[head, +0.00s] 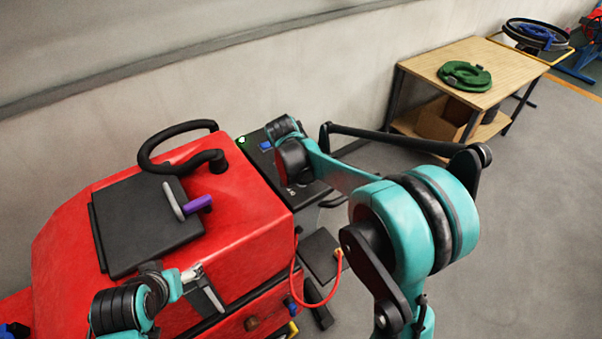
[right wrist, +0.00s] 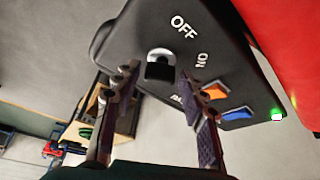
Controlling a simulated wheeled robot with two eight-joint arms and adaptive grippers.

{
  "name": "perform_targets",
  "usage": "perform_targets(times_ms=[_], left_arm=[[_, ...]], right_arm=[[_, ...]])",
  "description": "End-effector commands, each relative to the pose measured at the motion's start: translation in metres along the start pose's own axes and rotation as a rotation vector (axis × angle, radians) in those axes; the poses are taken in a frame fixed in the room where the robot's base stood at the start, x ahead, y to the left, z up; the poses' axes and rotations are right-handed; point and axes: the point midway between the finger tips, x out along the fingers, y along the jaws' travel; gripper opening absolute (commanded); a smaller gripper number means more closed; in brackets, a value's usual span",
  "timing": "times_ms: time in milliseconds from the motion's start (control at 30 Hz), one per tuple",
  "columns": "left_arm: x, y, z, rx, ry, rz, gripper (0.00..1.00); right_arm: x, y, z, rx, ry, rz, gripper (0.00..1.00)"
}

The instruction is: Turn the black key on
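The black key (right wrist: 160,70) sits in a pale round lock on the black control panel (right wrist: 205,60), below the word OFF and left of the word ON. My right gripper (right wrist: 158,80) is open, with one finger on each side of the key in the picture; I see no clear contact.
An orange switch (right wrist: 214,90), a blue switch (right wrist: 239,110) and a lit green lamp (right wrist: 278,116) are on the panel beside the right finger. A black steering handle (head: 165,150) rises behind. A wooden table (head: 430,62) stands at the back right, with clear floor before it.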

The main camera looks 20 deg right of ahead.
Motion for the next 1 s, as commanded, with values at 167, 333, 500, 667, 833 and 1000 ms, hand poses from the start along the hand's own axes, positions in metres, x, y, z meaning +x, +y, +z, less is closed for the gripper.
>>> perform_targets(times_ms=[167,333,500,667,833,1000], left_arm=[[0.0,0.0,0.0,0.0,0.0,0.0,0.74],[0.0,0.0,0.0,0.0,0.0,0.0,0.74],[0.0,0.0,0.0,0.0,0.0,0.0,0.74],[0.0,0.0,0.0,0.0,0.0,0.0,0.74],[0.0,0.0,0.0,0.0,0.0,0.0,0.74],[0.0,0.0,0.0,0.0,0.0,0.0,0.74]], right_arm=[[0.0,0.0,0.0,-0.001,0.001,0.0,0.52],[-0.002,0.0,0.0,-0.001,0.001,0.0,0.52],[-0.023,0.0,0.0,-0.003,0.001,0.0,0.52],[-0.059,0.0,0.0,-0.003,0.001,0.0,0.52],[-0.093,0.0,0.0,-0.003,0.001,0.001,0.52],[-0.114,0.0,0.0,-0.002,0.001,0.0,0.52]])
